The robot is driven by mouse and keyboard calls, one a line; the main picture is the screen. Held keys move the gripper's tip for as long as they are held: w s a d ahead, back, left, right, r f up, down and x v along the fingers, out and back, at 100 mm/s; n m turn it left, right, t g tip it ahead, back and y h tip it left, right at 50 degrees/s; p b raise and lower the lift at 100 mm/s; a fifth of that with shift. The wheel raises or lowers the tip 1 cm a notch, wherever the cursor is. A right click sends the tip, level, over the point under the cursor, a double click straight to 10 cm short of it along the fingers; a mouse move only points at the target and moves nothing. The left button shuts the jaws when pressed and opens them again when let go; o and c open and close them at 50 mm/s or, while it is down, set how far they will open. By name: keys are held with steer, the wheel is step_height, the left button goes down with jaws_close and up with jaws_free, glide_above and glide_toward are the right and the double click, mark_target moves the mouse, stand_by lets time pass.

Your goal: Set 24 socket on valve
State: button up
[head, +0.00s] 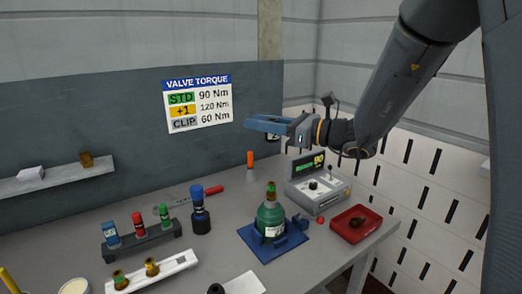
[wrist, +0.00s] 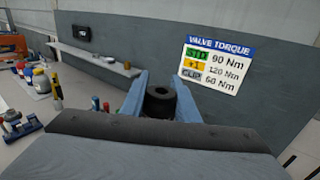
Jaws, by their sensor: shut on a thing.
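My gripper (head: 262,123) is raised above the bench at the back in the head view, its blue fingers pointing left. In the wrist view the fingers are closed on a dark round socket (wrist: 158,102) with a hole in its top. The valve (head: 270,190), with a green band, tops a green cylinder (head: 271,218) that stands upright in a blue holder (head: 262,247). My gripper is well above and apart from the valve.
A dark rack (head: 143,246) holds blue, red and green capped pieces. A blue-topped black tool (head: 200,215) stands beside it. A torque unit (head: 320,190) and a red tray (head: 345,216) are at the right. A wall sign (head: 197,103) lists torques. The air around my gripper is clear.

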step_height(320, 180, down, 14)
steer(key=w+b, duration=0.2)
steer(key=b, duration=0.9)
steer(key=shift+d+f+b, duration=0.1)
steer(key=shift+f+b, duration=1.6)
steer(key=shift+f, duration=0.7)
stand_by(0.6)
steer(key=o, duration=1.2)
steer(key=shift+r, duration=0.15)
steer(key=shift+r+p, duration=2.15)
steer(key=shift+r, duration=0.75)
